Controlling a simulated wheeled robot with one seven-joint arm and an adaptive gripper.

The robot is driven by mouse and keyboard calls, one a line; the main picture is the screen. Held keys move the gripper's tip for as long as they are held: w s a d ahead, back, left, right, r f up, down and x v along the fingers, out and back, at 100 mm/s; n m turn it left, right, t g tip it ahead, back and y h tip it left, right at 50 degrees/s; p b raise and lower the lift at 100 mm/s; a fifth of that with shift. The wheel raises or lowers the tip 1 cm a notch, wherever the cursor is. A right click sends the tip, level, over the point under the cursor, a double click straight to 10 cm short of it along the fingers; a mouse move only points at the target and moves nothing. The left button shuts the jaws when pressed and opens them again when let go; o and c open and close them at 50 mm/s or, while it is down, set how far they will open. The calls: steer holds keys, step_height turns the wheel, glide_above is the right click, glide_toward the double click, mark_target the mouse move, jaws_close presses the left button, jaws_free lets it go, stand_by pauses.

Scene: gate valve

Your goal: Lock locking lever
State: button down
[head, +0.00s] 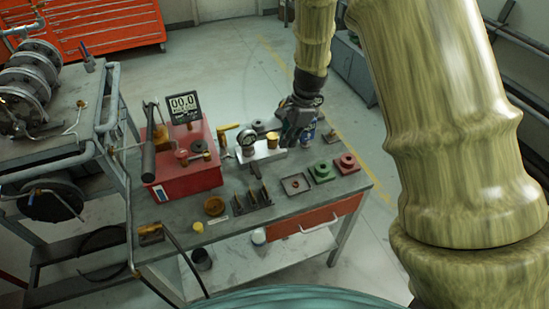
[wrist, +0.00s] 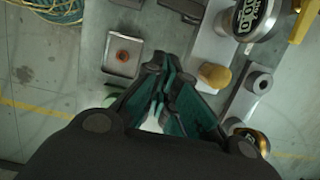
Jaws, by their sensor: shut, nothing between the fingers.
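A yellow lever (head: 228,128) stands on the workbench between the red pump unit and the gauge block. Its yellow end also shows at the top right edge of the wrist view (wrist: 304,20). I cannot tell for sure that it is the locking lever, or whether it is locked. My gripper (head: 290,138) is to the right of the lever, over the right part of the bench beside the gauge block. In the wrist view my gripper (wrist: 163,98) has its dark green fingers together, with nothing held between them. The gripper hides part of the bench beneath it.
A pale block (head: 262,157) carries a round gauge (head: 247,138) and a brass knob (wrist: 214,74). A red unit (head: 187,165) with a digital display stands left. A square tray (wrist: 122,56), green part (head: 321,171) and red part (head: 347,163) lie near the front right.

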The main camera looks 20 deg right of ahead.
mark_target(256, 170)
steer(key=p+x, duration=0.1)
steer(key=x, duration=0.4)
steer(key=p+x, duration=0.1)
steer(key=x, duration=0.4)
steer(key=shift+s+d, duration=0.1)
steer(key=shift+s, duration=0.1)
steer(key=a, duration=0.1)
steer(key=a+p, duration=0.1)
steer(key=a, duration=0.1)
steer(key=shift+a+r+p, duration=0.2)
steer(key=shift+a+p, duration=0.1)
steer(key=shift+a, duration=0.05)
steer(key=shift+a+f, duration=0.1)
steer(key=shift+f, duration=0.05)
